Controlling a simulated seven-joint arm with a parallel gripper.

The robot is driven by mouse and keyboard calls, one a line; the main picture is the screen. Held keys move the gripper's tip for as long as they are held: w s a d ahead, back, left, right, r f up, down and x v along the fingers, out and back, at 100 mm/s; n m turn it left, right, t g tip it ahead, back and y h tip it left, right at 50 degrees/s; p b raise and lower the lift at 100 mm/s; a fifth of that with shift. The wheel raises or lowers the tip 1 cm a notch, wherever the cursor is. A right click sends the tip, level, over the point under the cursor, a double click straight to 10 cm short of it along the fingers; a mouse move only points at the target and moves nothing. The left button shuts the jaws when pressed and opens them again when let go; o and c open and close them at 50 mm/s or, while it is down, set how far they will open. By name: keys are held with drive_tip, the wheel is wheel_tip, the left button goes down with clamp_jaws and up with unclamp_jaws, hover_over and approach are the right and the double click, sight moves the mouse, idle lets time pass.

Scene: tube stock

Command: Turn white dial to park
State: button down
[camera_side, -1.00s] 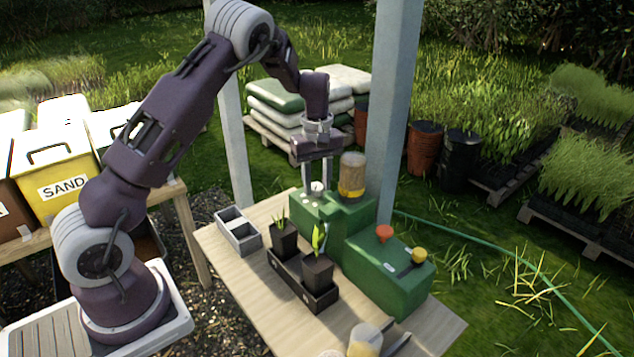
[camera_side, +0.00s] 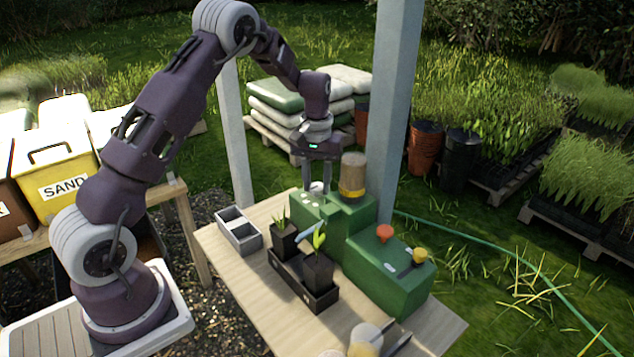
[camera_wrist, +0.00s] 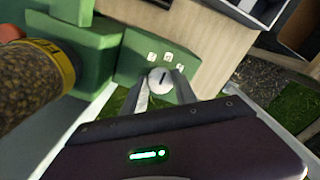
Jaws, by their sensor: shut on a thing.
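The white dial (camera_wrist: 160,79) sits on the low end of a green machine (camera_side: 362,244). It is round, with a dark pointer mark on its face. In the wrist view it lies between the tips of my gripper (camera_wrist: 160,84), whose fingers are shut on it from both sides. In the side view my gripper (camera_side: 316,188) points down over the dial (camera_side: 316,187), which is partly hidden by the fingers. Several small white labels (camera_wrist: 165,58) with marks too small to read lie beside the dial on the green panel.
A clear hopper with a yellow band (camera_side: 353,178) stands close beside my gripper. A red button (camera_side: 384,232) and a yellow knob (camera_side: 420,255) are on the machine's near part. Potted seedlings in a dark tray (camera_side: 302,279) and a grey divided box (camera_side: 238,232) share the table. A post (camera_side: 393,110) rises behind.

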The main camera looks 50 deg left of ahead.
idle(0.3)
drive_tip(key=c, duration=1)
unclamp_jaws()
drive_tip(key=shift+o, duration=0.2)
drive_tip(key=shift+r, duration=0.1)
